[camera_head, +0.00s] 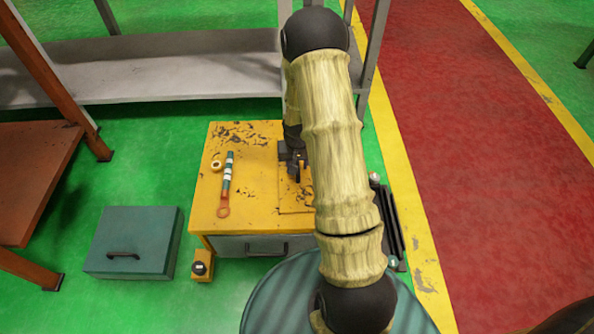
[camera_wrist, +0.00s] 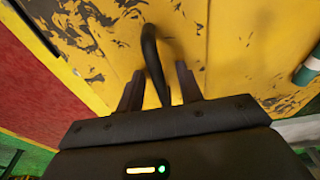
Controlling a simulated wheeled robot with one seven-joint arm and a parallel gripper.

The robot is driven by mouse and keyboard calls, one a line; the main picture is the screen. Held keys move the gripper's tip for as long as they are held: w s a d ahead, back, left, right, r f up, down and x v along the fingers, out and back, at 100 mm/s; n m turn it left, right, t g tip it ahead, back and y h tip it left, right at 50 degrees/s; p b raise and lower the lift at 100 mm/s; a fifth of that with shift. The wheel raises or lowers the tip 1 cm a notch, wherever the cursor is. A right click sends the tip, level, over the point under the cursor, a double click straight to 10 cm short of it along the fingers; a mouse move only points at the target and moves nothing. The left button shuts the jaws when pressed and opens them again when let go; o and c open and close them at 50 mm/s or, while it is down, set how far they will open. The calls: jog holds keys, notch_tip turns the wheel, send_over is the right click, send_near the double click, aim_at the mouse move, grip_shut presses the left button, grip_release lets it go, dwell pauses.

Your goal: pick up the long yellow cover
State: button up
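The long yellow cover (camera_head: 293,203) looks like a panel with a visible edge line, set in the worn yellow top of a cabinet (camera_head: 212,205). My arm hides part of it in the head view. In the wrist view the yellow cover surface (camera_wrist: 180,40) has a seam to its right and a black curved handle (camera_wrist: 152,58) standing up from it. My gripper (camera_wrist: 160,85) has its two fingers apart, one on each side of the handle, with a gap showing on both sides. My gripper also shows in the head view (camera_head: 298,170), low over the cabinet top.
A teal and orange tool (camera_head: 227,182) and a small ring (camera_head: 216,165) lie on the cabinet's left side. A teal box (camera_head: 132,240) and a small yellow block (camera_head: 202,264) stand on the green floor. A dark rack (camera_head: 391,225) is at the right. A grey bench (camera_head: 180,68) stands behind.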

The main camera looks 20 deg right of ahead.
grip_shut()
jog(key=shift+r, duration=0.1)
notch_tip(320, 180, up, 10)
jog(key=p, duration=0.5)
dwell(0.6)
